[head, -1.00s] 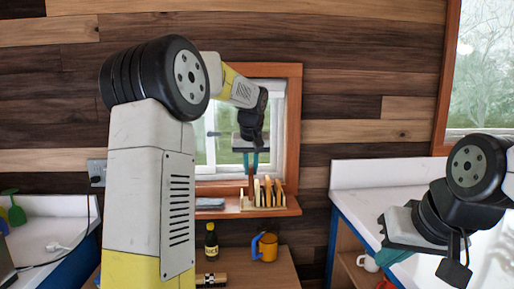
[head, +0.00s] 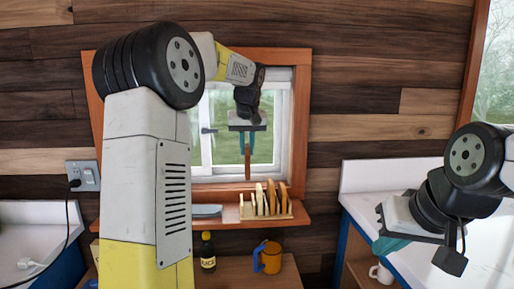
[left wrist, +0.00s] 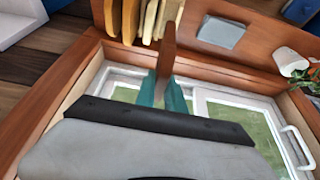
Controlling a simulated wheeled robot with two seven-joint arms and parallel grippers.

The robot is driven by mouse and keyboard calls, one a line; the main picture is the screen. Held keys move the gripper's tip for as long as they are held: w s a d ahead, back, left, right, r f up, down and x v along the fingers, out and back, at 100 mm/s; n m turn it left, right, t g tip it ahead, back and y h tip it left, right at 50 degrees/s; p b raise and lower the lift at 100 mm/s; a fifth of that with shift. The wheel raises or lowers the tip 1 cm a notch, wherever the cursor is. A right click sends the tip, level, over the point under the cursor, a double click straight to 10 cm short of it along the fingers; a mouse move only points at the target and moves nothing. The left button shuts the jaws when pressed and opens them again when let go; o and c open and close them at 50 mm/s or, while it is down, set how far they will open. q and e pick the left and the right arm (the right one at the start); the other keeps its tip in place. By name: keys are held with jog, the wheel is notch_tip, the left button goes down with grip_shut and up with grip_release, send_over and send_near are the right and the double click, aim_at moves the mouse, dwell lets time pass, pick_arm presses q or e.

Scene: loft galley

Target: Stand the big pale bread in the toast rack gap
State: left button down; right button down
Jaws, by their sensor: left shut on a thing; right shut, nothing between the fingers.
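My left gripper (head: 248,148) is shut on a brown bread slice (head: 247,165), seen edge-on and hanging upright. The slice also shows in the left wrist view (left wrist: 167,48). The pale wooden toast rack (head: 274,217) stands on the window shelf, below and slightly right of the held slice. Several slices (head: 271,196), pale to brown, stand upright in it, mostly toward its right. The held slice appears above the rack's left part. My right gripper (head: 390,246) is shut and empty, far right.
A grey-blue folded item (head: 207,210) lies on the shelf (head: 220,223) left of the rack. The window is close behind. A small potted plant (left wrist: 290,62) shows in the left wrist view.

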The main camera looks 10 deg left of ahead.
pick_arm(q)
notch_tip(320, 180, down, 12)
jog(key=shift+r, duration=0.15)
dwell(1.2)
jog(key=c, duration=1.3)
grip_release()
jog(key=shift+c, duration=0.2)
